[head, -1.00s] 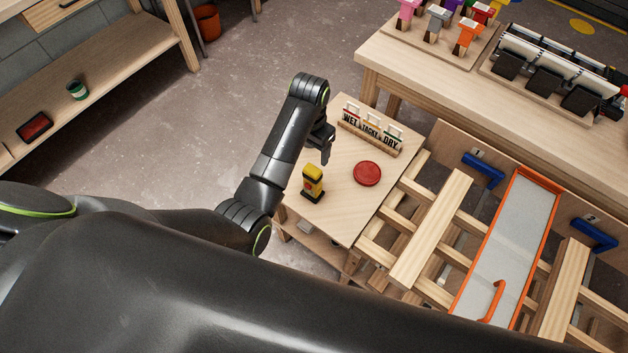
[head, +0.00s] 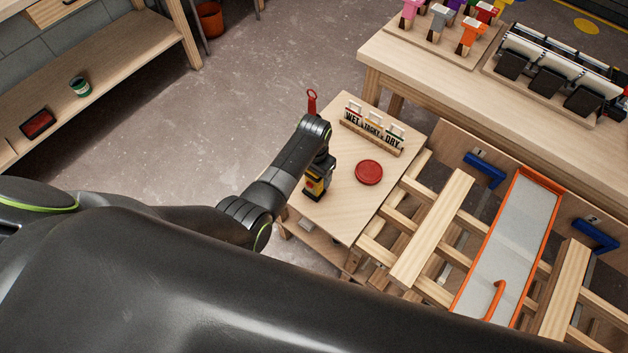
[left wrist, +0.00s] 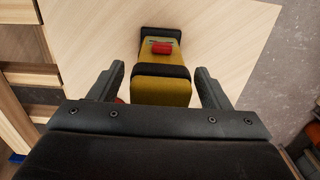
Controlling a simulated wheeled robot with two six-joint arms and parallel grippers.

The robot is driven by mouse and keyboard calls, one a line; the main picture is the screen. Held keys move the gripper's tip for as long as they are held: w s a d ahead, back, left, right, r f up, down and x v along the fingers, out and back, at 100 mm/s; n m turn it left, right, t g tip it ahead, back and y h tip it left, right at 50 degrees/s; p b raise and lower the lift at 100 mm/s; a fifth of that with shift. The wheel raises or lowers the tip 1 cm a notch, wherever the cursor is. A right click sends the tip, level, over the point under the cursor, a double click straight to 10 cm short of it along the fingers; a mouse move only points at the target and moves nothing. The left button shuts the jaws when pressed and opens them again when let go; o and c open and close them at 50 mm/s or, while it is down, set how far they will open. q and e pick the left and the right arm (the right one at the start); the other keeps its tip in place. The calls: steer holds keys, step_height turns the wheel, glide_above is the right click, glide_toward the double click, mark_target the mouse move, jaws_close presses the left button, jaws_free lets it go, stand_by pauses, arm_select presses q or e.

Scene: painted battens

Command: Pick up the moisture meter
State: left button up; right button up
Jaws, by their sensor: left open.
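The moisture meter (head: 316,186) is a yellow and black device standing on the small wooden table (head: 345,215), near its left edge. In the head view my left arm partly covers it. My left gripper (head: 324,165) is over the meter. In the left wrist view the open jaws (left wrist: 162,82) have one finger on each side of the meter's near yellow part (left wrist: 163,92), with a gap showing on both sides. A red patch shows on the meter's face. My right gripper is not in view.
A red disc (head: 369,172) lies right of the meter. A WET/TACKY/DRY sign rack (head: 371,132) stands at the table's back. A red ring-topped item (head: 311,102) shows behind my arm. A slatted rack with battens (head: 432,228) adjoins on the right.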

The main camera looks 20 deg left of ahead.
arm_select(q)
steer(key=shift+f, duration=0.35)
steer(key=c, duration=1.1)
steer(key=shift+o, duration=0.2)
steer(key=shift+r, duration=0.1)
step_height(320, 180, up, 10)
steer(key=shift+f+p, duration=0.1)
steer(key=shift+p, duration=0.25)
